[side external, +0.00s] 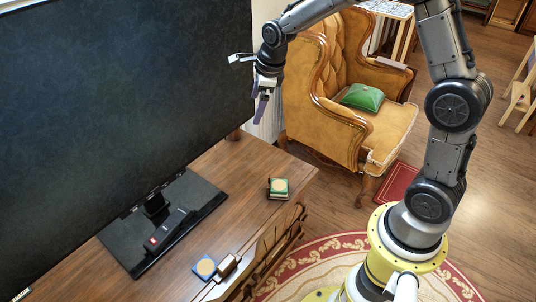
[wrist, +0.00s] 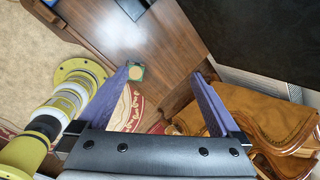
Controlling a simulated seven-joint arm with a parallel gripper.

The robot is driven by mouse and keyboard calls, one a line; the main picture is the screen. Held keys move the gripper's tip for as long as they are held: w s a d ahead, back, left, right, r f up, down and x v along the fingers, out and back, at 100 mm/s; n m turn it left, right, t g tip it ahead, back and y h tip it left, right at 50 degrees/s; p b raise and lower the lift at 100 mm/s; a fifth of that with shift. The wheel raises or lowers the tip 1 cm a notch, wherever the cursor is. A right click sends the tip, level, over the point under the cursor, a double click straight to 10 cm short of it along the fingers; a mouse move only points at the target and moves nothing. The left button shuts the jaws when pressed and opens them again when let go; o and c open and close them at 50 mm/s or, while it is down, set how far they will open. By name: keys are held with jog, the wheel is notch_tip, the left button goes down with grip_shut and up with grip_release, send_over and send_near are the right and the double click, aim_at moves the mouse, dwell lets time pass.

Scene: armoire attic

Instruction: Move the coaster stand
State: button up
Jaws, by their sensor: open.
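A small square stack (side external: 278,188), green on top with a round tan disc, sits on the wooden cabinet top near its right end; it looks like the coaster stand. In the wrist view the green stack (wrist: 136,73) shows just beside the left fingertip, far below it. A blue square coaster (side external: 205,268) with a tan disc lies near the front edge, beside a small wooden block (side external: 227,265). My gripper (side external: 262,104), with purple fingers, is high above the cabinet's far end. In the wrist view its fingers (wrist: 163,73) are spread, with nothing between them.
A large dark TV (side external: 120,110) stands on the cabinet, its black base (side external: 125,245) bearing a dark device. A tan armchair (side external: 315,95) with a green cushion (side external: 363,97) stands behind the cabinet's right end. The cabinet top (side external: 240,205) around the green stack is clear.

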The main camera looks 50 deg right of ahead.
jog(key=s+d+f+m+g, duration=0.1)
jog(key=d+f+m+g, duration=0.1)
jog(key=f, duration=1.8)
jog(key=shift+d+f+g, duration=0.3)
jog(key=shift+d+g, duration=0.35)
jog(key=shift+g, duration=0.35)
jog(key=shift+s, duration=0.1)
notch_tip(320, 180, down, 14)
jog(key=shift+r, duration=0.1)
jog(key=c, duration=1.2)
jog(key=shift+c, duration=0.2)
